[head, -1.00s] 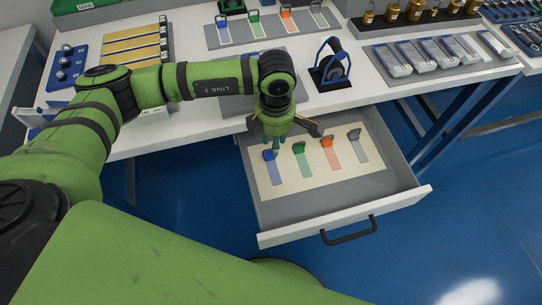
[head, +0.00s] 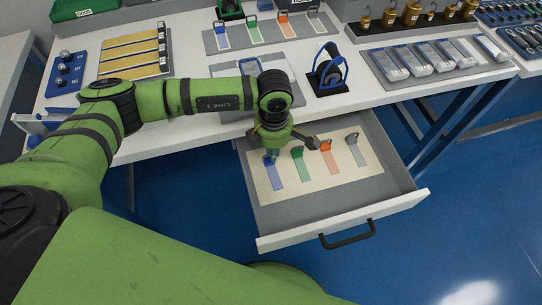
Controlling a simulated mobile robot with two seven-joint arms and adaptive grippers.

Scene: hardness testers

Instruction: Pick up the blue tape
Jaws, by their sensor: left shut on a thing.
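The blue tape (head: 274,176) lies on a pale sheet in the open drawer, at the left end of a row of coloured tapes. Its tab at the far end stands partly behind my left gripper (head: 271,157). The left gripper points down over that end of the tape and is shut on the blue tape's tab. The fingertips are small and partly hidden by the gripper body. My right gripper does not show in the head view.
In the drawer (head: 320,200) lie a green tape (head: 302,170), an orange tape (head: 331,162) and a grey tape (head: 358,153) to the right. The table edge is close behind the gripper. A black stand with a blue frame (head: 328,72) stands on the table.

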